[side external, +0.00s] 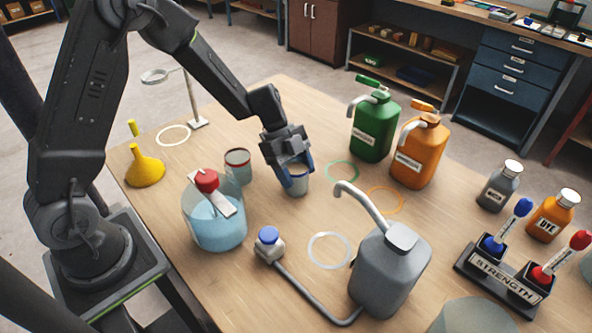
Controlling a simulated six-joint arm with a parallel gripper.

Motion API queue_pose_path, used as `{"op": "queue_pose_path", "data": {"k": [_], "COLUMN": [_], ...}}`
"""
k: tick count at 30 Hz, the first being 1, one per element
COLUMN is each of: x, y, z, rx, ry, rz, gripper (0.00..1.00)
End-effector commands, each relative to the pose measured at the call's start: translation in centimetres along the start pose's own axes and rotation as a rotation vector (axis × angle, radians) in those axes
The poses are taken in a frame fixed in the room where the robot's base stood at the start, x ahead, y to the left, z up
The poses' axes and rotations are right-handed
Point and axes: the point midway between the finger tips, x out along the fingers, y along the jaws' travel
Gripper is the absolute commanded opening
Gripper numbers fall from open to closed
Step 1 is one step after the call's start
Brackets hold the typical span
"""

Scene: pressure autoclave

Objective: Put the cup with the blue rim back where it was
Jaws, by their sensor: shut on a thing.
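My gripper (291,176) points down near the middle of the table. It is shut on a pale cup with a blue rim (299,184), which is mostly hidden behind the fingers. The cup looks upright; I cannot tell whether its base touches the table. A similar cup with a red rim (238,166) stands upright to the left of my gripper. Flat ring marks lie on the table: a green one (341,170), an orange one (384,199), a white one (330,250) and another white one (173,135).
A green jug (374,127) and an orange jug (418,152) stand right of my gripper. A grey jug (388,270) stands in front. A tank of blue liquid (213,217) is at left, near a yellow funnel (146,170). A ring stand (193,100) is behind. A STRENGTH lever box (502,275) is at right.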

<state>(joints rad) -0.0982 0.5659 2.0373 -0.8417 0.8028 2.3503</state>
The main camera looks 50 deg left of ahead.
Motion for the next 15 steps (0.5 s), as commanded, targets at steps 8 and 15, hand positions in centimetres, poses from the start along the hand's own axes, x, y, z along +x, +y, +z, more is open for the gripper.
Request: {"op": "queue_pose_path", "data": {"k": [8, 15], "x": [0.19, 0.19], "y": [0.00, 0.00], "z": [0.13, 0.13], "rx": [0.000, 0.000], "ry": [0.000, 0.000], "rz": [0.000, 0.000], "gripper": [0.76, 0.84]}}
